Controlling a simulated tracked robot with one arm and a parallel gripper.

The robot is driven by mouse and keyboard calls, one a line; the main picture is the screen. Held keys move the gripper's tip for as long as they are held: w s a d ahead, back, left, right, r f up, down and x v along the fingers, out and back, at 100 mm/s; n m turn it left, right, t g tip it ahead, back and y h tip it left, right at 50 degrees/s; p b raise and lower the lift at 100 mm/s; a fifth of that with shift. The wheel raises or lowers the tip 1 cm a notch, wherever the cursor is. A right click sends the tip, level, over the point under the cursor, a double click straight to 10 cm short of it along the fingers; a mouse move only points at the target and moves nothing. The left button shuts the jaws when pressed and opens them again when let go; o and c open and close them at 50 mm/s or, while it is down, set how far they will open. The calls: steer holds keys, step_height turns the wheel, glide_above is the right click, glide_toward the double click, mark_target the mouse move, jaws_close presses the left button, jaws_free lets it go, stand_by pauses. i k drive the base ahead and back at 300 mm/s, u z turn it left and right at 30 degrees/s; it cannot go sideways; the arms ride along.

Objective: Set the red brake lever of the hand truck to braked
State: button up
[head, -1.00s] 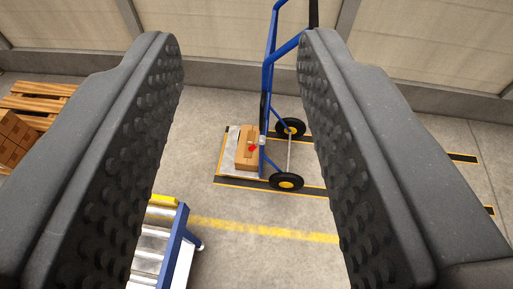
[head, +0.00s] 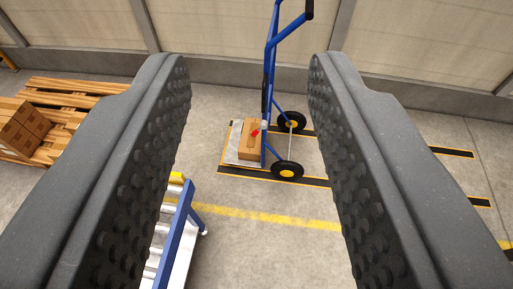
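A blue hand truck (head: 267,85) with black wheels and yellow hubs stands upright on the floor ahead, between my fingers in the picture. A cardboard box (head: 249,140) sits on its grey toe plate (head: 233,152). The small red brake lever (head: 255,132) shows low on the frame, in front of the box; it is too small to tell its setting. My gripper (head: 250,75) is open and empty, its two dark studded fingers wide apart, well short of the hand truck.
A roller conveyor (head: 175,235) with blue side rails stands near at lower left. Wooden pallets (head: 75,91) and brown cartons (head: 22,128) lie at left. A wall closes the back. Floor with yellow line (head: 270,217) is clear at centre and right.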

mark_target(264, 123)
steer(key=k, duration=0.8)
steer(key=z, duration=0.35)
steer(key=i, duration=2.35)
steer(key=u, duration=0.65)
